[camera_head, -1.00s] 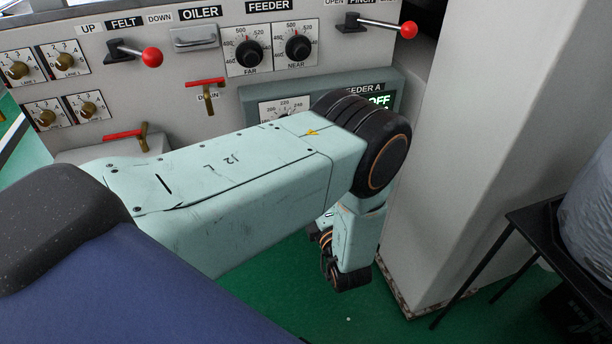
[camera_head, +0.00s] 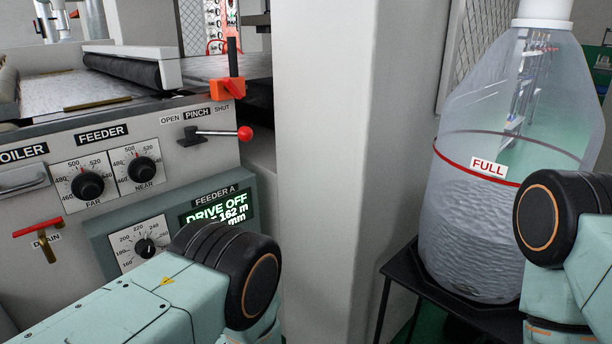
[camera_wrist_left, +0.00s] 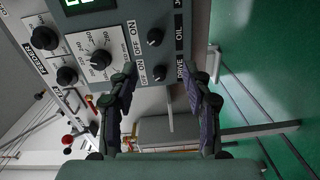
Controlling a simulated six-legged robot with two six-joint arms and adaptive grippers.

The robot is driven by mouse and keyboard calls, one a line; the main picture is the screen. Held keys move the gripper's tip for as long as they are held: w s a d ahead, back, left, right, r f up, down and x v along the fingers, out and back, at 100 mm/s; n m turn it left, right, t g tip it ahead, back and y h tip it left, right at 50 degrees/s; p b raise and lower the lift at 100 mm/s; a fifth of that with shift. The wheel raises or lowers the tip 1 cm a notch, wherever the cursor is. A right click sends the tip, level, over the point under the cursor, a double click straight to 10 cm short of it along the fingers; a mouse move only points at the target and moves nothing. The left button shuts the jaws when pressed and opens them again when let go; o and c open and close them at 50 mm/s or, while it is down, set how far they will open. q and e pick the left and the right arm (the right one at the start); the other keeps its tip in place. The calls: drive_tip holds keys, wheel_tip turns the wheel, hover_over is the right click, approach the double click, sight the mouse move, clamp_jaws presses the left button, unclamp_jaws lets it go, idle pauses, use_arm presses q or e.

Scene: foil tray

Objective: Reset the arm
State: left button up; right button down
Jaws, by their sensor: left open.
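My left arm comes in from the lower left in the head view, and its gripper is below the picture there. In the left wrist view my left gripper (camera_wrist_left: 162,98) is open, its two dark fingers apart with nothing between them. It faces the feeder control panel (camera_wrist_left: 135,45) with its knobs and the DRIVE and OIL labels. The panel also shows in the head view (camera_head: 106,238), its display reading DRIVE OFF. My right arm shows at the right edge of the head view; its gripper is out of the picture.
A large clear jug (camera_head: 470,225) marked FULL stands on a black stand (camera_head: 408,268), close to my right arm. A grey column (camera_head: 320,120) stands between machine and jug. The red-knobbed PINCH lever (camera_head: 244,133) and red DRAIN handle (camera_head: 38,228) stick out from the machine.

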use_arm(q)
drive_tip(key=s+d+f+m+g+h, duration=0.2)
drive_tip(key=s+f+m+g+h, duration=0.3)
drive_tip(key=s+f+m+h, duration=1)
drive_tip(key=s+d+r+m+g, duration=0.1)
drive_tip(key=s+r+m+g, duration=0.2)
drive_tip(key=s+m, duration=0.2)
drive_tip(key=s+d+r+m+g+y, duration=0.1)
drive_tip(key=s+r+m+g, duration=0.2)
drive_tip(key=s, duration=0.9)
drive_tip(key=m, duration=0.3)
drive_tip(key=shift+g, duration=0.3)
drive_tip(key=shift+w+y, duration=0.1)
drive_tip(key=shift+y, duration=0.2)
drive_tip(key=shift+c, duration=1.2)
